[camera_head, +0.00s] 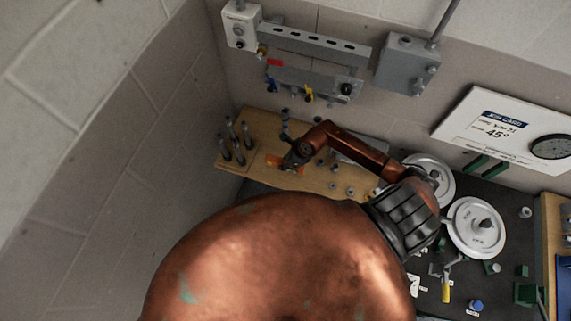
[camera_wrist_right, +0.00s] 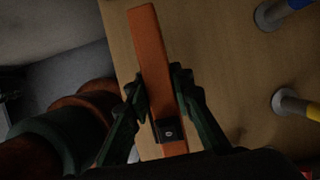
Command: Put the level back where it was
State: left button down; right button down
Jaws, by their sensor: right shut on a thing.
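The level is an orange bar with a small black block; in the right wrist view (camera_wrist_right: 152,50) it lies between my fingers. My right gripper (camera_wrist_right: 158,88) is shut on it, one dark finger on each side. In the head view the right gripper (camera_head: 293,156) is over the left part of the wooden board (camera_head: 233,172), and an orange end of the level (camera_head: 273,160) shows beside it. Whether the level touches the board I cannot tell. My left gripper is not in view.
Several grey posts (camera_head: 240,143) stand on the board left of the gripper. Wall boxes (camera_head: 408,63) and a rail are behind. White discs (camera_head: 475,227) and small parts lie on the dark surface at right. In the wrist view, posts with blue and yellow bands (camera_wrist_right: 290,103) stand at right.

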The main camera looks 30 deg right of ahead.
jog(key=shift+w+d+f, duration=0.3)
jog(key=shift+f, duration=0.2)
notch_tip(320, 180, down, 2)
jog(key=shift+f+p, duration=0.1)
jog(key=shift+p, duration=0.45)
jog(key=shift+f, duration=0.55)
jog(key=shift+d, duration=0.1)
jog(key=shift+f, duration=0.1)
jog(key=c, duration=1.7)
grip_release()
